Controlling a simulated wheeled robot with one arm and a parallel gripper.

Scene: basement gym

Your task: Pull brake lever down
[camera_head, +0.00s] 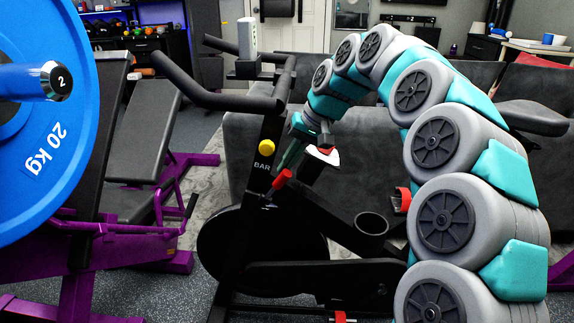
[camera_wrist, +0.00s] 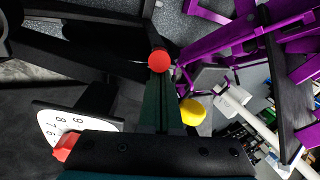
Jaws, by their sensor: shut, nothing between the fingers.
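A black exercise bike (camera_head: 257,190) stands in the middle of the head view. In the wrist view the red end (camera_wrist: 159,58) shows as a round cap just beyond my fingertips. My gripper (camera_head: 287,165) has dark green fingers, closed together with nothing between them. It points down at the lever from above; I cannot tell whether the tips touch it. The fingers (camera_wrist: 160,85) and the yellow knob (camera_wrist: 193,112) also show in the wrist view. The lever's shaft is mostly hidden.
A white numbered dial (camera_wrist: 65,127) with a red part lies close beside my gripper. The bike's handlebar (camera_head: 215,98) reaches left. A blue 20 kg plate (camera_head: 50,185) and purple bench frame (camera_head: 95,270) stand at left. A dark sofa (camera_head: 245,150) is behind.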

